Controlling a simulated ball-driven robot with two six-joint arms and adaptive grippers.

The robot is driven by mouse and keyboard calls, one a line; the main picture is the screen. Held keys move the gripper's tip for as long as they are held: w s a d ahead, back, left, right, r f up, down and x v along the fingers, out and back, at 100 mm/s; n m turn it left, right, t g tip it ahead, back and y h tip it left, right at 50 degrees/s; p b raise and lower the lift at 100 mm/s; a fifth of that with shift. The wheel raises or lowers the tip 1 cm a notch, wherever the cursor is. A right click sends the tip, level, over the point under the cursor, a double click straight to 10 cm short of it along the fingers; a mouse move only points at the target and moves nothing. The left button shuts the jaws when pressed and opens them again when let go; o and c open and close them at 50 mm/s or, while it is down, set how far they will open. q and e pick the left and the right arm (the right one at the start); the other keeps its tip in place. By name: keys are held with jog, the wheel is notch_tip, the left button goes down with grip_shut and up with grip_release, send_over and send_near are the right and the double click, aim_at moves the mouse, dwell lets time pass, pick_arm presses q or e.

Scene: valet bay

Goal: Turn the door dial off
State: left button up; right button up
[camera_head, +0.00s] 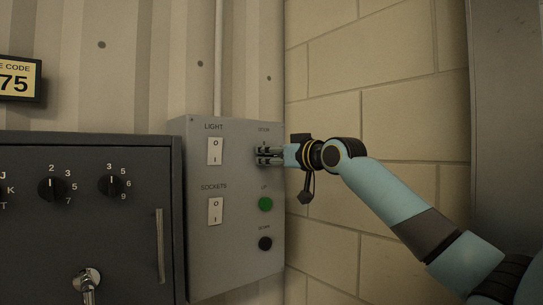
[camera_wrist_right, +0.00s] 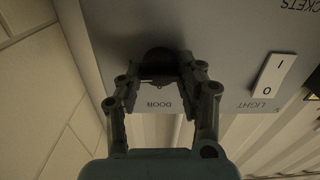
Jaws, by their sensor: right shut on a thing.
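The door dial is a dark round knob (camera_wrist_right: 157,62) on the grey control panel (camera_head: 233,259), under the printed word DOOR. My right gripper (camera_head: 264,155) reaches the panel's upper right from the right. In the right wrist view its two fingers (camera_wrist_right: 156,76) stand on either side of the dial, shut on it. The gripper covers most of the dial in the head view, and the dial's pointer and marks cannot be made out. My left gripper is not in view.
The panel also has a light switch (camera_head: 215,151), a sockets switch (camera_head: 215,210), a green button (camera_head: 265,204) and a black button (camera_head: 265,243). A dark safe (camera_head: 120,215) with knobs and a handle stands left. A block wall (camera_head: 400,120) is close on the right.

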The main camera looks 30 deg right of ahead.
jog(key=shift+n, duration=1)
jog(key=n, duration=0.5)
jog(key=shift+a+f, duration=0.1)
jog(key=shift+a, duration=0.05)
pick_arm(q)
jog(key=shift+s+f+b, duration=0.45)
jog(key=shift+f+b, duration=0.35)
pick_arm(e)
jog(key=shift+f+n, duration=0.2)
jog(key=shift+n, duration=4.9)
